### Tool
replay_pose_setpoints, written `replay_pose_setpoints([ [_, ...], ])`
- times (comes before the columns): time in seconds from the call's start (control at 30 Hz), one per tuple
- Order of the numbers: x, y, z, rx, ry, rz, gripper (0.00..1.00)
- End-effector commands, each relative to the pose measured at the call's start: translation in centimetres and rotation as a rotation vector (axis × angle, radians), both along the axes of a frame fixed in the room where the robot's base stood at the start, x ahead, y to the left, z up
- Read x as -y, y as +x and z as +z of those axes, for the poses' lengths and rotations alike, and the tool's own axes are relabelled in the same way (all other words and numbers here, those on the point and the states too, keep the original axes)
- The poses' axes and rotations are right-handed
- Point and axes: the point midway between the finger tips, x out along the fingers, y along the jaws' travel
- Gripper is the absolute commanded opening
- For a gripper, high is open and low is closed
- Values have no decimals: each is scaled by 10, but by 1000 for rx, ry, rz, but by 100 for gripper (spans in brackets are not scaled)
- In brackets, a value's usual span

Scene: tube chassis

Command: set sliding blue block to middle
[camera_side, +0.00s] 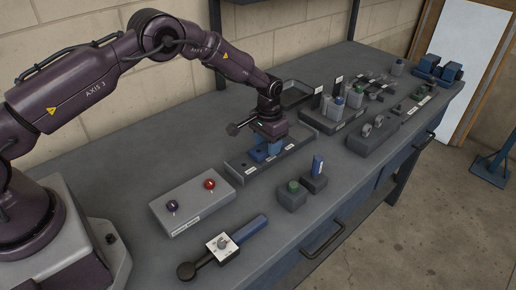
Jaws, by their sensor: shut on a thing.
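The sliding blue block (259,153) sits on a dark grey track base (234,166) with small white labels along its front edge. The block is left of the middle of the track's length. My gripper (268,143) points down over the block and is shut on its upper part. The fingertips and the top of the block are partly hidden by the gripper body.
A grey box with a red and a dark knob (190,203) stands front left. Two small blocks, green-topped (292,195) and blue-topped (315,175), stand right of the track. An empty dark tray (293,94) is behind.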

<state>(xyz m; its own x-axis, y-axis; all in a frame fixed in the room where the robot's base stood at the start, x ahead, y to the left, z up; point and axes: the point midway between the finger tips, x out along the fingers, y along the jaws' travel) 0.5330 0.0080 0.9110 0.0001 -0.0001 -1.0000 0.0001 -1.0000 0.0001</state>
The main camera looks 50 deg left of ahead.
Motion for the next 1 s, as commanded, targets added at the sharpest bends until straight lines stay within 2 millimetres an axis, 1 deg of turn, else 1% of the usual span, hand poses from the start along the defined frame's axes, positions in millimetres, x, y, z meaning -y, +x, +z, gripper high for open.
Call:
replay_pose_setpoints([
  [0.03, 0, 6, -1, 2, 0, 0, 0],
  [0.1, 0, 12, -1, 1, 0, 0, 0],
  [0.23, 0, 19, 0, 1, 0, 0, 0],
  [0.57, 0, 20, 0, 0, 0, 0, 0],
  [0.6, 0, 20, 0, 0, 0, 0, 45],
  [0.67, 0, 20, 0, 0, 0, 0, 58],
  [0.7, 0, 20, 0, 0, 0, 0, 68],
  [1.0, 0, 20, 1, 0, 0, 0, 68],
])
